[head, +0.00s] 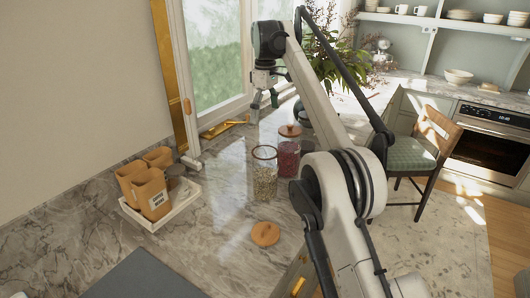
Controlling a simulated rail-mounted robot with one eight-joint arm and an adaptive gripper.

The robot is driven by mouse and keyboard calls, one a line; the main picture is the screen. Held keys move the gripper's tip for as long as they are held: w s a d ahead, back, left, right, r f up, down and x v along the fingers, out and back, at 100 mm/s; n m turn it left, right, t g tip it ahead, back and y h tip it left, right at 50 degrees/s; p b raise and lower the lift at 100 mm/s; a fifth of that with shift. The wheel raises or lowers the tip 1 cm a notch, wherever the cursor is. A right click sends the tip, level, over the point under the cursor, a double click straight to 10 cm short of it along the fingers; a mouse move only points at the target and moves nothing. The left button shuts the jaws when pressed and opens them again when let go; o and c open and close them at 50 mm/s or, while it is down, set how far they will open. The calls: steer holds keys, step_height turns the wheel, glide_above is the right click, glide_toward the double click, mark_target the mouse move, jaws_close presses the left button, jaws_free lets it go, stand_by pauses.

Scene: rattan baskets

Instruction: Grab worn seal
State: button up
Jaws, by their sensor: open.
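Several tan containers (150,192) stand in a white tray (136,219) at the left of the marble counter. The front one has a pale label with dark print too small to read. My gripper (264,107) is open, with its fingers pointing down and nothing seen between them. It hangs at the far end of the counter by the window, behind the jars and well to the right of the tray. My arm covers part of the counter's right side.
A glass jar of pale grains (264,178) and a jar of red contents with a wooden lid (288,155) stand mid-counter. A loose round wooden lid (265,233) lies in front. A dark grey slab (145,278) lies at the near left. Counter between tray and jars is clear.

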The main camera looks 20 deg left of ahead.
steer(key=shift+w+f+b, duration=0.2)
steer(key=shift+f+b, duration=0.7)
steer(key=shift+f, duration=6)
steer(key=shift+f, duration=0.25)
steer(key=shift+a, duration=0.1)
steer(key=c, duration=0.9)
